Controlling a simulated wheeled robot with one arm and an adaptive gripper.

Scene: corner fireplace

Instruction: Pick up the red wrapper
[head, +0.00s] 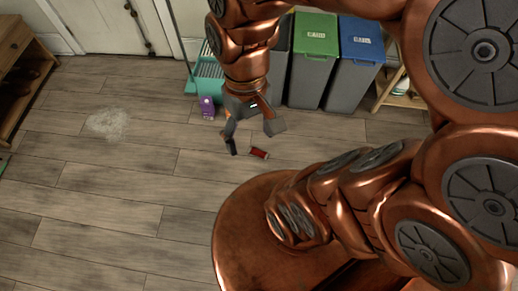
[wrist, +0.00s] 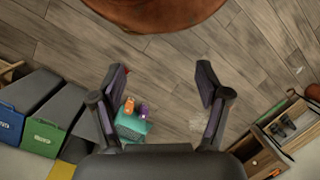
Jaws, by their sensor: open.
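The red wrapper (head: 259,153) is a small red piece with dark ends, lying flat on the wood floor in the head view. My gripper (head: 253,138) is open and points down above the floor, a little behind and left of the wrapper in the picture. Its fingers are apart and nothing is between them. In the wrist view my gripper (wrist: 162,72) also shows open over bare floor. A small bit of red shows at the left fingertip there; it may be the wrapper, mostly hidden by that finger.
Grey bins with a green lid (head: 316,36) and a blue lid (head: 362,42) stand behind. A pale dusty patch (head: 107,123) lies left. A wooden shelf (head: 22,55) stands far left.

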